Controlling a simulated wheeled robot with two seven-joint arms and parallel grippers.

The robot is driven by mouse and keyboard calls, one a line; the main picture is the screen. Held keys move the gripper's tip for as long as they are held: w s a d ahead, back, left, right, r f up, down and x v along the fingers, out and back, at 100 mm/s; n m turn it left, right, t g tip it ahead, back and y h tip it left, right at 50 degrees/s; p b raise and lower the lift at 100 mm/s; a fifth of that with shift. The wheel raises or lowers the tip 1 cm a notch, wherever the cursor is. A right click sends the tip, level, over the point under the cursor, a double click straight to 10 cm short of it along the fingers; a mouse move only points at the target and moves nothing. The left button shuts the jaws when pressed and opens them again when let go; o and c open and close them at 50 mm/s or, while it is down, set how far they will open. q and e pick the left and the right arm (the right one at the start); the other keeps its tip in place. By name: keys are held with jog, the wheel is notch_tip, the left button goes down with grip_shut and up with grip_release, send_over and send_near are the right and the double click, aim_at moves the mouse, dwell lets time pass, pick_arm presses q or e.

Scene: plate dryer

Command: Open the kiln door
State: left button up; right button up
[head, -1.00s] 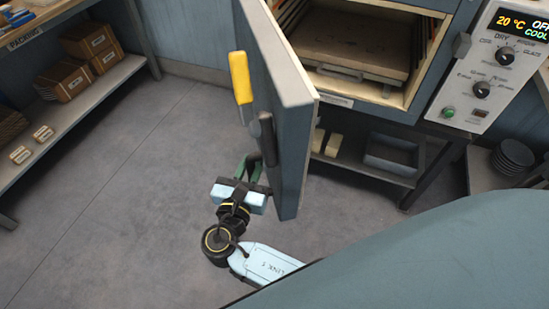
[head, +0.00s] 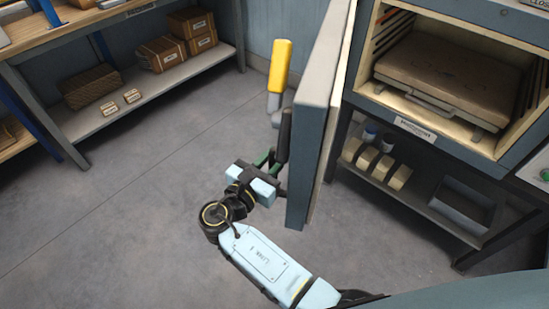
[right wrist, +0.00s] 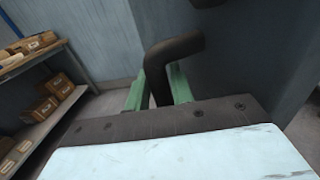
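The kiln door (head: 312,130) stands open, swung out toward me and seen nearly edge-on. A lever with a yellow grip (head: 280,66) is on its outer side. Below it is the dark door handle (head: 283,137), bent and bar-like in the right wrist view (right wrist: 164,66). My right gripper (head: 265,160) is at this handle. In the right wrist view its green fingers (right wrist: 158,90) lie on both sides of the bar and appear closed on it. The kiln chamber (head: 490,143) is exposed to the right of the door. My left gripper is not in view.
A shelf unit (head: 165,92) with brown boxes stands at the upper left. Under the kiln, a lower shelf (head: 405,200) holds cream blocks, small jars and a grey tray (head: 465,205). The floor (head: 110,215) left of the door is clear.

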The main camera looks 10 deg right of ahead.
jog(key=shift+o, duration=1.4)
jog(key=shift+s, duration=0.1)
jog(key=v, duration=0.7)
jog(key=shift+a, duration=0.2)
